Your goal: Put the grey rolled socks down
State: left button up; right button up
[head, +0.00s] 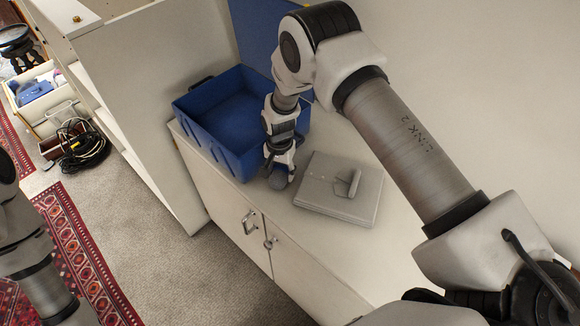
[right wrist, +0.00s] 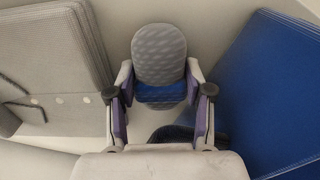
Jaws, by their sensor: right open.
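The grey rolled socks (head: 278,180) rest on the white cabinet top, between the blue crate and a flat grey case. In the right wrist view the socks (right wrist: 159,52) show a patterned grey roll with a blue band. My right gripper (head: 281,166) is low over the cabinet top at the socks. It is open, with one finger on each side of them in the right wrist view (right wrist: 160,92). I cannot tell whether the fingers touch the socks. My left arm shows at the left edge of the head view, but its gripper is not visible.
The open blue crate (head: 185,104) stands close to the left of my right gripper. The flat grey case (head: 322,203) with a handle lies close on the right. The cabinet top (head: 300,232) is bare towards its front edge. A tall white panel (head: 150,90) rises behind.

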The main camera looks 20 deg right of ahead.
aim_at(280, 171)
jog(key=shift+d+f, duration=0.15)
jog(key=shift+d, duration=0.25)
jog(key=shift+c, duration=0.4)
jog(key=shift+s+a, duration=0.1)
jog(key=shift+s, duration=0.05)
jog(key=shift+s+a+r, duration=0.1)
jog(key=shift+a+r, duration=0.15)
jog(key=shift+a, duration=0.1)
jog(key=shift+a+f, duration=0.1)
jog(key=shift+a, duration=0.2)
jog(key=shift+f, duration=0.15)
jog(key=o, duration=1.2)
jog(key=shift+d, duration=0.15)
jog(key=shift+o, duration=0.2)
jog(key=shift+d+f, duration=0.1)
jog(key=shift+d, duration=0.15)
jog(key=shift+a+r, duration=0.2)
pick_arm(q)
notch_tip(280, 171, down, 3)
jog(key=b, duration=0.3)
jog(key=shift+s+a+f, duration=0.1)
jog(key=shift+f, duration=0.1)
pick_arm(e)
notch_tip(280, 171, up, 12)
jog(key=shift+r, duration=0.2)
